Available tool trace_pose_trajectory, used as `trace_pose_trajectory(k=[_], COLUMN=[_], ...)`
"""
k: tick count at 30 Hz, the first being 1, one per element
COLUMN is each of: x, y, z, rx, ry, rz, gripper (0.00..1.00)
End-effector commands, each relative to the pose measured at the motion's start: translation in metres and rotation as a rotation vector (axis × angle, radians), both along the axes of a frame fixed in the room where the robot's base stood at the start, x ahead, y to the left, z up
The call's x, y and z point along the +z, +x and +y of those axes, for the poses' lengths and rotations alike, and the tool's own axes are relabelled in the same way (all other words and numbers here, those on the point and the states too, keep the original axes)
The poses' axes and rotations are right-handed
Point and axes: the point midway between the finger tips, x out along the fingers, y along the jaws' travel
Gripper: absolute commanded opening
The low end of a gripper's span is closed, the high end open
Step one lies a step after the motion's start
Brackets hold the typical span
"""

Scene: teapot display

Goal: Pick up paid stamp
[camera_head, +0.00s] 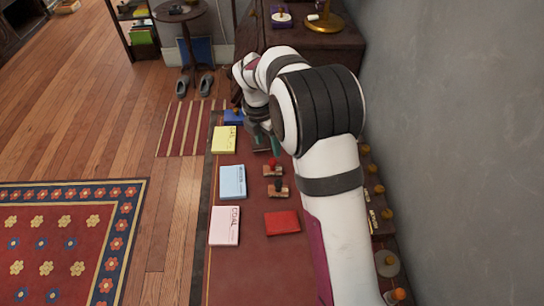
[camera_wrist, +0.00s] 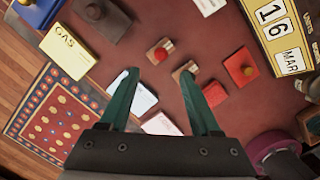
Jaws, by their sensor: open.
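Two small wooden stamps lie close together on the red desk mat; no lettering is legible, so I cannot tell which is the paid stamp. One has a red knob (camera_head: 272,168) and also shows in the wrist view (camera_wrist: 160,50). The other has a darker handle (camera_head: 278,188) and sits nearer the right fingertip in the wrist view (camera_wrist: 186,70). My gripper (camera_wrist: 158,74) is open and empty, its two teal fingers spread apart. In the head view my gripper (camera_head: 264,140) is beyond the stamps, partly hidden by my arm.
Yellow GAS (camera_wrist: 68,50), light-blue (camera_head: 232,182) and pink COAL (camera_head: 224,226) bills lie left of the stamps. A red flat item (camera_head: 282,222) lies nearer. A wall (camera_head: 445,120) borders the right.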

Motion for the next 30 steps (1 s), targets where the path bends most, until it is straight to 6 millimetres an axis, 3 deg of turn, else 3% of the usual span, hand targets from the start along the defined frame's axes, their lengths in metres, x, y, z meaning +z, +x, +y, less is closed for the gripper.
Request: trace_pose_trajectory(k=[3, 8, 15, 23, 30], x=[-0.030, -0.050, -0.093, -0.097, -0.097], y=[0.002, 0.005, 0.011, 0.012, 0.012], z=[-0.004, -0.007, -0.014, -0.015, -0.015], rx=[-0.001, -0.003, -0.003, -0.005, -0.005], ry=[-0.001, 0.000, 0.001, 0.001, 0.002], rz=[0.003, 0.001, 0.000, -0.001, -0.001], gripper=[0.64, 0.64, 0.64, 0.64, 0.21])
